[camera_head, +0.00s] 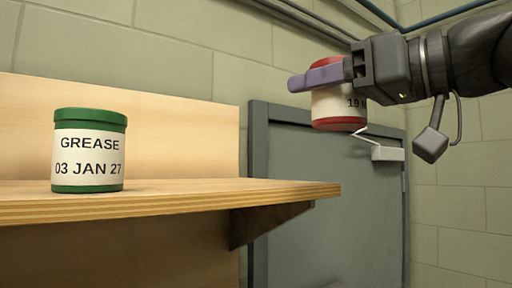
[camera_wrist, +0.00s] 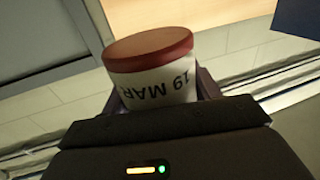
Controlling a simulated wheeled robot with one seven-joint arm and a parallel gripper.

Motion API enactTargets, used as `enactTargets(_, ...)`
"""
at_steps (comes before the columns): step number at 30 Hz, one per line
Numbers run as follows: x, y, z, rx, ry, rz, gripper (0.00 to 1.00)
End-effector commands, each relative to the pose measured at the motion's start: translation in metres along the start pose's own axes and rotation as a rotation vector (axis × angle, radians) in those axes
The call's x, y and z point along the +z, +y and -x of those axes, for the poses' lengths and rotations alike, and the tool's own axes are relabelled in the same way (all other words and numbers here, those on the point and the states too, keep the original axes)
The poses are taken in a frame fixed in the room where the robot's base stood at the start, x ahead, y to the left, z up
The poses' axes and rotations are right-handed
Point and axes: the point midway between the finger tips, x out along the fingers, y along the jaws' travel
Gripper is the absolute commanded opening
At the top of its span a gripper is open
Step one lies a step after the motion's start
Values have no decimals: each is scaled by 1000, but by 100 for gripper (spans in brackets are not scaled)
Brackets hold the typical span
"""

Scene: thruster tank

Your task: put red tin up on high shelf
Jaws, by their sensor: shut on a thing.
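The red tin (camera_head: 338,108) has a red lid and base and a white label, partly hidden by a finger in the head view. My gripper (camera_head: 318,78) is shut on it and holds it in the air, roughly upright, to the right of the shelf end and above the shelf's level. In the wrist view the red tin (camera_wrist: 152,72) sits between the fingers, with "19 MAR" on its label upside down. The wooden high shelf (camera_head: 230,190) runs from the left and ends near the picture's middle.
A green grease tin (camera_head: 90,150), labelled "03 JAN 27", stands upright on the shelf's left part. The shelf to its right is bare. A wooden backboard (camera_head: 190,125) rises behind it. A grey door (camera_head: 330,220) and pipes (camera_head: 300,12) along the wall are behind my gripper.

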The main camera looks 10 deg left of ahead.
Motion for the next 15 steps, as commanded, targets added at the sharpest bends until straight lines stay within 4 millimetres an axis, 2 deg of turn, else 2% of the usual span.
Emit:
enactTargets(1, -2, 1, -12, -8, 0, -2, 33)
enactTargets(6, -2, 8, -49, -11, 0, -1, 33)
enactTargets(15, -2, 22, -106, -9, 0, 0, 33)
